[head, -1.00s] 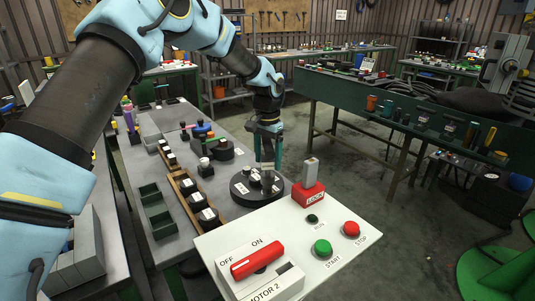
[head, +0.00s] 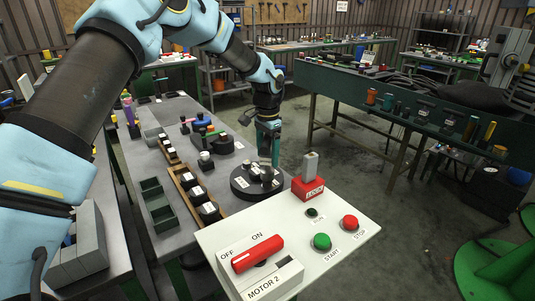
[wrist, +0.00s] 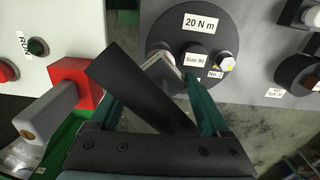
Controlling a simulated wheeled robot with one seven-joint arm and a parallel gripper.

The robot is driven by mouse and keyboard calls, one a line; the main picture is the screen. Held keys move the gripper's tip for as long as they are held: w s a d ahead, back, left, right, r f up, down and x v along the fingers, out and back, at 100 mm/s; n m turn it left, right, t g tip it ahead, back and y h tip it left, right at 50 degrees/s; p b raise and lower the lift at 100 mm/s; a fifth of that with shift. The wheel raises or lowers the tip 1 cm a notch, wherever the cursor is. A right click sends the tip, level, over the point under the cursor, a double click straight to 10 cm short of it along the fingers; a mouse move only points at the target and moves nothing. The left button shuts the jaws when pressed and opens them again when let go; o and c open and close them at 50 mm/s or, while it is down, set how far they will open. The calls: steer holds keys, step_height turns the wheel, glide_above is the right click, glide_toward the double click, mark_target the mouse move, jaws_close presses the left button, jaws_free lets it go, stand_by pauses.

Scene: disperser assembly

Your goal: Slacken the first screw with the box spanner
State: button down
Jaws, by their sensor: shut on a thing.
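My gripper (head: 270,158) points down over a round black disc (head: 240,190) on the bench. In the wrist view my gripper (wrist: 165,90) has its teal fingers on either side of a dark, bar-shaped tool, the box spanner (wrist: 138,85), and is shut on it. The spanner's grey end (wrist: 164,67) is at the disc (wrist: 160,30), beside a central cylinder (wrist: 196,60) marked "Size 90". A bright screw (wrist: 226,63) marked "No. 2" is visible on the other side of that cylinder. The first screw is not visible; the spanner's end hides that side. I cannot tell how they are seated.
A white control panel (head: 300,235) with a red rotary switch (head: 257,254) stands in front. A red block with a grey upright (head: 309,178) is close on the right of the disc. A wooden rack (head: 195,196) of black parts lies to the left.

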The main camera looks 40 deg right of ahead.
steer(key=shift+f+b, duration=0.85)
steer(key=shift+f, duration=0.75)
steer(key=n, duration=0.5)
steer(key=shift+n, duration=0.4)
steer(key=n, duration=0.5)
steer(key=shift+r, duration=0.2)
steer(key=shift+r+p, duration=1.45)
steer(key=shift+r, duration=0.9)
